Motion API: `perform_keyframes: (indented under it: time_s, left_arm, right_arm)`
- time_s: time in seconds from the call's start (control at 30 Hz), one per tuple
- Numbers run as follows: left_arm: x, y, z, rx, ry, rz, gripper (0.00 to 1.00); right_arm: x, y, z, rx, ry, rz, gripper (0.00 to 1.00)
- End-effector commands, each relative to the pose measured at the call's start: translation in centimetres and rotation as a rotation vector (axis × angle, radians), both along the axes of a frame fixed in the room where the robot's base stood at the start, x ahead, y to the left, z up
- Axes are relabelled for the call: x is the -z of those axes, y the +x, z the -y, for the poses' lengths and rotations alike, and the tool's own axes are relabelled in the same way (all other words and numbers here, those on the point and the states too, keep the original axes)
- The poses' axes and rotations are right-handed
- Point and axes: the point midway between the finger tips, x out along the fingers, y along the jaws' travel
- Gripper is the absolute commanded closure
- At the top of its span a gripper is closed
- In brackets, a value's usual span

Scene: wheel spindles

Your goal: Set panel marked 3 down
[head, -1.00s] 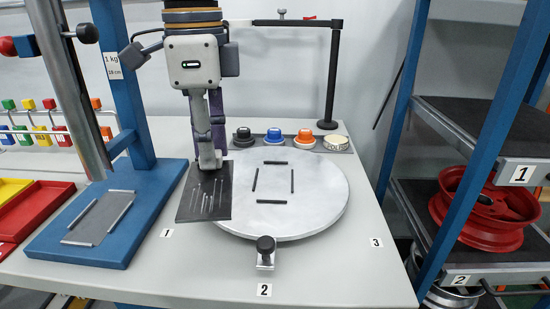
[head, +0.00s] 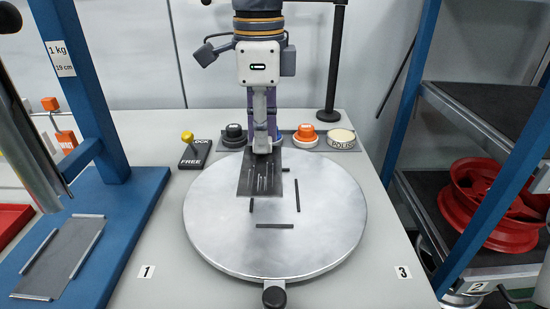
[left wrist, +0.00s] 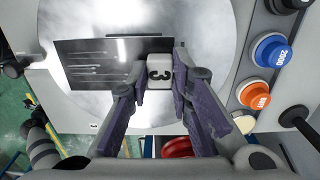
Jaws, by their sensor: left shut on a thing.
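The panel marked 3 is a dark flat plate (head: 260,175) with pale scratch lines. It also shows in the left wrist view (left wrist: 90,62), with a white block bearing a black 3 (left wrist: 160,75) at its edge. My left gripper (head: 262,148) is shut on that block. The panel hangs over the rear middle of the round grey disc (head: 220,235); I cannot tell whether it touches. Black strips show on the disc: a front one (head: 275,226), a right one (head: 297,195) and part of a left one. My right gripper is not in view.
Behind the disc are a black knob (head: 234,137), an orange knob (head: 306,134) and a black post (head: 335,60). A yellow-topped lever (head: 188,138) stands behind left. A blue stand (head: 140,190) is at left, a shelf with a red wheel rim (head: 480,200) at right.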

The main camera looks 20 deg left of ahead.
Motion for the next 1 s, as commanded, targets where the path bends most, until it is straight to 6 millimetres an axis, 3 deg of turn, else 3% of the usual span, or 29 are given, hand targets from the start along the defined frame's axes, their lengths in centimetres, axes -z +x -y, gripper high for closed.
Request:
perform_keyframes:
  time_s: [0.27, 0.4, 0.73, 0.77, 0.83, 1.0]
  left_arm:
    - [3.3, 1.8, 1.8, 0.0, -0.001, -0.003, 1.0]
    - [5.6, 1.6, 1.7, 0.001, -0.001, 0.001, 1.0]
    - [6.0, 1.6, 1.7, 0.0, -0.001, 0.005, 1.0]
    - [6.0, 1.6, 1.7, 0.0, -0.001, 0.005, 0.76]
    - [6.0, 1.7, 1.7, 0.0, -0.001, 0.004, 0.6]
    - [6.0, 1.7, 1.7, 0.0, -0.001, 0.004, 0.6]
  right_arm:
    - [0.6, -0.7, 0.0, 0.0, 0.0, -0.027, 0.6]
    - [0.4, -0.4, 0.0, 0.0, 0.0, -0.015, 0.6]
    - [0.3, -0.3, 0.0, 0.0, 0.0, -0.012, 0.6]
    - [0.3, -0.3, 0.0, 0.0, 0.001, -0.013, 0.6]
    - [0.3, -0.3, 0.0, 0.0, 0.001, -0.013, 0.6]
    - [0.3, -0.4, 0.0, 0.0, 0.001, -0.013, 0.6]
